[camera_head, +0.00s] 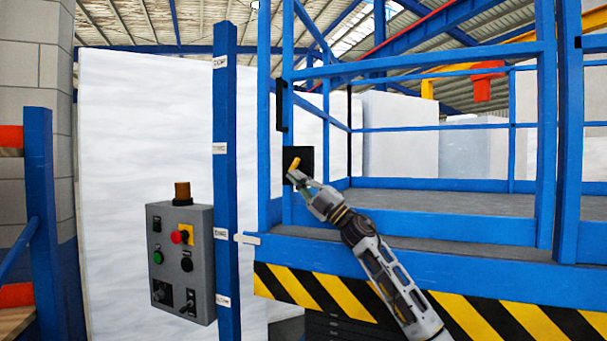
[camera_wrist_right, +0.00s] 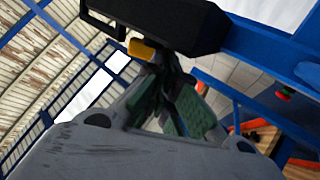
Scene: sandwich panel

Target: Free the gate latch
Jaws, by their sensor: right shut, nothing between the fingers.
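The gate latch is a black plate (camera_head: 306,157) with a yellow handle (camera_head: 294,165) on the blue gate post. The handle looks tilted in the head view. In the wrist view the black latch body (camera_wrist_right: 165,25) fills the top, with the yellow handle (camera_wrist_right: 142,48) below it. My right gripper (camera_head: 298,178) reaches up from the lower right, just below the handle. Its fingertips (camera_wrist_right: 165,65) are shut and empty, close beside the handle. I cannot tell whether they touch it. My left gripper is not in view.
A grey control box (camera_head: 181,262) with buttons stands left of a blue post (camera_head: 225,150). Blue rails (camera_head: 420,62) frame the raised platform (camera_head: 440,205). A yellow-black striped edge (camera_head: 450,306) runs below it. A white panel (camera_head: 140,130) stands behind the control box.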

